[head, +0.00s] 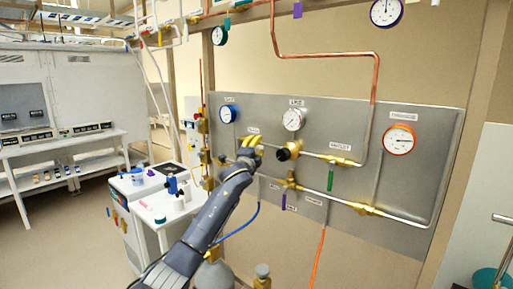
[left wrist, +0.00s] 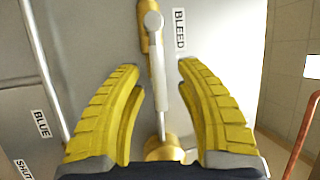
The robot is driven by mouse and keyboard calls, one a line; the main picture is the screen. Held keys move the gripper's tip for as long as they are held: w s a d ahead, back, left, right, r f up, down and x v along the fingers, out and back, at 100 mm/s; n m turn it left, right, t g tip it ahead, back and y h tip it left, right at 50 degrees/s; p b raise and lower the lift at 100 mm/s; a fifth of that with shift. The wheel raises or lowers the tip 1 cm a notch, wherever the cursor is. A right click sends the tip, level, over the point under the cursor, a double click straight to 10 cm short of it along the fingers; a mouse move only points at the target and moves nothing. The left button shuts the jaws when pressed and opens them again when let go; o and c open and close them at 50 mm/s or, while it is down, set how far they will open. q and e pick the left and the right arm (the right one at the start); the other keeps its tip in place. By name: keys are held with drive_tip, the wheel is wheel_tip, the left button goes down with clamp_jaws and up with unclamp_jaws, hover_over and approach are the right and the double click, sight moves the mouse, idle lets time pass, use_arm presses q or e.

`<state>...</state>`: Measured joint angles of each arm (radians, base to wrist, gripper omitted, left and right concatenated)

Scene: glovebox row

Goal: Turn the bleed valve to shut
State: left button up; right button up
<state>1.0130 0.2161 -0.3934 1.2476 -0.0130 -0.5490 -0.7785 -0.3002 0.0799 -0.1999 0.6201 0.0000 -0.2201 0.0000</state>
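The bleed valve (left wrist: 158,70) shows in the left wrist view as a long grey lever on a brass fitting, beside a label reading BLEED (left wrist: 180,28). The lever runs nearly up and down in that view, from a pivot at the top toward a round brass part below. My left gripper (left wrist: 161,75) has its two yellow fingers spread on either side of the lever, with a gap on each side. In the head view my left gripper (head: 251,142) is at the grey panel and largely hides the valve. My right gripper is not in view.
Brass fittings and pipes run right. Labels BLUE (left wrist: 41,123) and SHUT (left wrist: 23,169) are on the panel.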

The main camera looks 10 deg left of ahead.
use_arm(q)
clamp_jaws()
idle(0.3)
idle(0.3)
